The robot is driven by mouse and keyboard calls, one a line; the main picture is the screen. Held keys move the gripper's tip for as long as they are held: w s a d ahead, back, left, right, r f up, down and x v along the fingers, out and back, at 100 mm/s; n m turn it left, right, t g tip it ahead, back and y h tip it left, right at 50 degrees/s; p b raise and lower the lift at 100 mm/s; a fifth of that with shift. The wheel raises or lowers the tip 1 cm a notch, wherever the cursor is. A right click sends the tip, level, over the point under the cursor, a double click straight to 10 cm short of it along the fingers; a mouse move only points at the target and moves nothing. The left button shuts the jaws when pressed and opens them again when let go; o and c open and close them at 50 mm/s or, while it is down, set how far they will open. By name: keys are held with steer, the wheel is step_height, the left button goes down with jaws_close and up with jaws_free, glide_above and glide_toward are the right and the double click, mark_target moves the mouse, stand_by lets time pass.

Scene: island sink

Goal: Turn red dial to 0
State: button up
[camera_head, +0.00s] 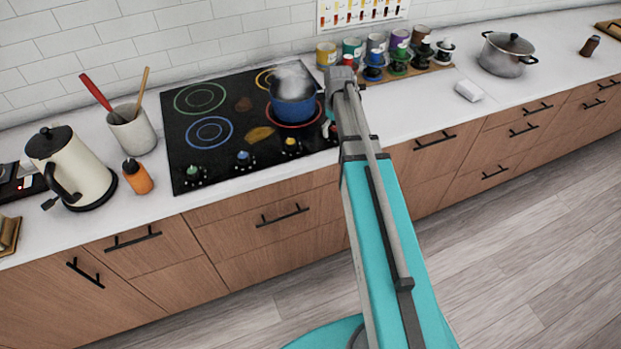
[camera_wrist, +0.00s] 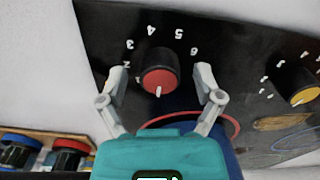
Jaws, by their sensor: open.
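The red dial (camera_wrist: 160,76) has a red cap on a round black base and sits on the black hob. White figures 2 to 6 show around its far side. A white mark on the cap points down the wrist view, toward my palm; I see no figure 0. My gripper (camera_wrist: 160,83) is open, with one finger on each side of the dial and a visible gap on both sides. In the head view my arm hides most of the dial and gripper.
A blue pot (camera_head: 292,99) steams on the red-ringed burner close to my arm. The yellow dial (camera_wrist: 304,96) is beside the red one. Paint cans and coloured bottles (camera_head: 398,64) stand right of the hob (camera_head: 240,160). An orange bottle (camera_head: 138,178) and kettle (camera_head: 78,172) stand left.

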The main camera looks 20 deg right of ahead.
mark_target(335, 129)
steer(key=shift+r+p, duration=7.05)
steer(key=s+a+f+m+b, duration=0.3)
steer(key=s+a+f+b, duration=1)
steer(key=s+f+b, duration=0.1)
steer(key=s+b, duration=0.1)
steer(key=s, duration=0.1)
steer(key=shift+s+f, duration=0.4)
